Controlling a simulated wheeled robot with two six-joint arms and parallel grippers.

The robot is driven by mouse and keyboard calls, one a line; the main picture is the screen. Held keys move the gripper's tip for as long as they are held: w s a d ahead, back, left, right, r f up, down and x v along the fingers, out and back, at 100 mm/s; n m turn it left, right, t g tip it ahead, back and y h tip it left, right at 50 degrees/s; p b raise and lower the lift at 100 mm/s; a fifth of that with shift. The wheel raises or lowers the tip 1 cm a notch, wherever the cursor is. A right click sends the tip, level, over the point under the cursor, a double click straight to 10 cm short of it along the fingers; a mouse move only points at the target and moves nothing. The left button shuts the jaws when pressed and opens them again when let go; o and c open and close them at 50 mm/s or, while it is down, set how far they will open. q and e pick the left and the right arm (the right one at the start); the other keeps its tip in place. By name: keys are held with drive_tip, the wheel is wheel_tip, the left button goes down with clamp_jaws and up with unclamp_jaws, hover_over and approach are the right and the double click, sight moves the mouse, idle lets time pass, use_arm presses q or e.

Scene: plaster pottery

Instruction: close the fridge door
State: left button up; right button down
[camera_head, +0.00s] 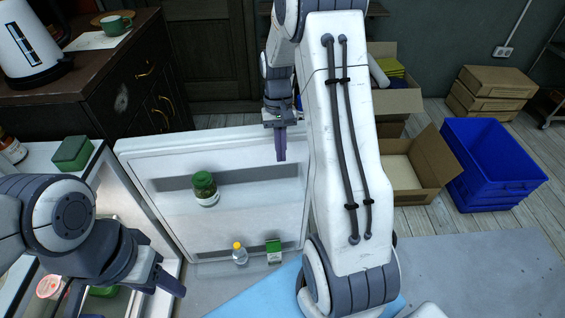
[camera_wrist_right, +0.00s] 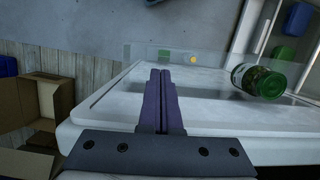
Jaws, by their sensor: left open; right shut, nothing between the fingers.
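The white fridge door (camera_head: 230,225) stands open in the head view, its inner side with shelves facing me. A green-lidded jar (camera_head: 204,188) sits on its upper shelf; a small bottle (camera_head: 240,253) and a green-and-white carton (camera_head: 274,251) stand on the lower one. The fridge body (camera_head: 150,235) is at the left. My right gripper (camera_head: 281,155) is shut and empty, in front of the door's upper part near its free edge. In the right wrist view the shut fingers (camera_wrist_right: 160,100) show over the door (camera_wrist_right: 105,112), with the jar (camera_wrist_right: 258,80) to their right. My left gripper (camera_head: 165,285) is open by the fridge opening.
A dark wooden cabinet (camera_head: 125,75) with a kettle (camera_head: 28,45) and a green mug (camera_head: 115,24) stands behind the fridge. Open cardboard boxes (camera_head: 420,165) and blue crates (camera_head: 492,165) are on the floor at right. Grey floor at lower right is clear.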

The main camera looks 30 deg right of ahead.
drive_tip(key=x, duration=0.5)
drive_tip(key=b+x, duration=0.1)
drive_tip(key=x, duration=0.4)
drive_tip(key=shift+d, duration=0.2)
drive_tip(key=shift+s, duration=0.1)
